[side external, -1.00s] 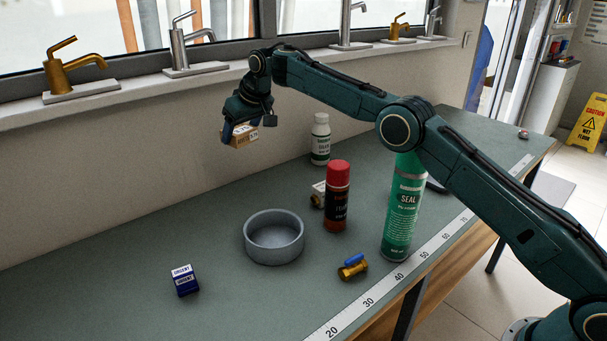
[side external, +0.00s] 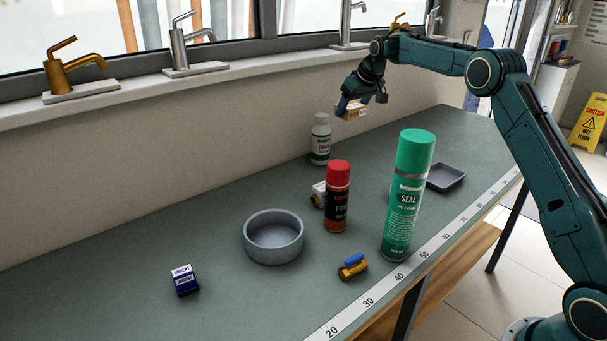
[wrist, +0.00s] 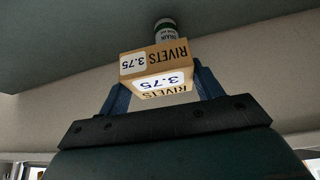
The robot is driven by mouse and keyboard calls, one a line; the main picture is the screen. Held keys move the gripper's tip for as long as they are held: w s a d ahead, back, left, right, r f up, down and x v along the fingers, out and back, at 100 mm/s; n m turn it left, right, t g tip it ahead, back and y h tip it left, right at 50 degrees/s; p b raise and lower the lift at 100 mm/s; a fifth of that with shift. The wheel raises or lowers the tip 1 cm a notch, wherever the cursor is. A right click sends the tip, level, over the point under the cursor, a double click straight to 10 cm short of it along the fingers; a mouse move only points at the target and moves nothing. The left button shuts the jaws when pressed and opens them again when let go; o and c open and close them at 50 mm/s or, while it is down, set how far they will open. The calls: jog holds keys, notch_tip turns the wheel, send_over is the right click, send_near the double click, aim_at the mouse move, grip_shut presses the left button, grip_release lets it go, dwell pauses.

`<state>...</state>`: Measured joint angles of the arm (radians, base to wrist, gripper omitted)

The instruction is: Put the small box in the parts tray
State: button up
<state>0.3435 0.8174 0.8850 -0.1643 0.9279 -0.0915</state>
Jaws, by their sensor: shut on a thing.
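The small box (side external: 352,111) is tan cardboard with a white label. In the wrist view the box (wrist: 158,68) reads "RIVETS 3.75". My gripper (side external: 346,106) is shut on it, with a blue finger on each side in the wrist view (wrist: 160,85). It holds the box in the air above the back of the bench, near the wall. The parts tray (side external: 445,178) looks to be the shallow dark grey square tray on the right part of the bench, behind the green can. Its visible inside is empty. The box is up and to the left of it in the picture.
A tall green SEAL can (side external: 405,200) stands in front of the tray. A red-capped can (side external: 337,200), a white bottle (side external: 320,140), a round grey bowl (side external: 274,238), a brass valve (side external: 352,268) and a blue box (side external: 184,280) stand to the left. Bench beyond the tray is clear.

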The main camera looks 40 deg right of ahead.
jog(key=s+d+m+h, duration=0.1)
jog(key=s+d+m, duration=0.1)
jog(key=s+d, duration=1)
jog(key=m, duration=0.2)
send_over(437, 178)
jog(key=s, duration=0.2)
jog(key=shift+h, duration=0.3)
jog(key=f, duration=2)
jog(key=shift+a+f, duration=0.1)
jog(key=shift+a, duration=0.2)
jog(key=shift+f, duration=0.1)
jog(key=o, duration=1)
jog(key=shift+o, duration=0.2)
jog(key=shift+s+r, duration=0.1)
jog(key=shift+r, duration=0.25)
jog(key=v, duration=1.1)
jog(key=shift+r, duration=0.3)
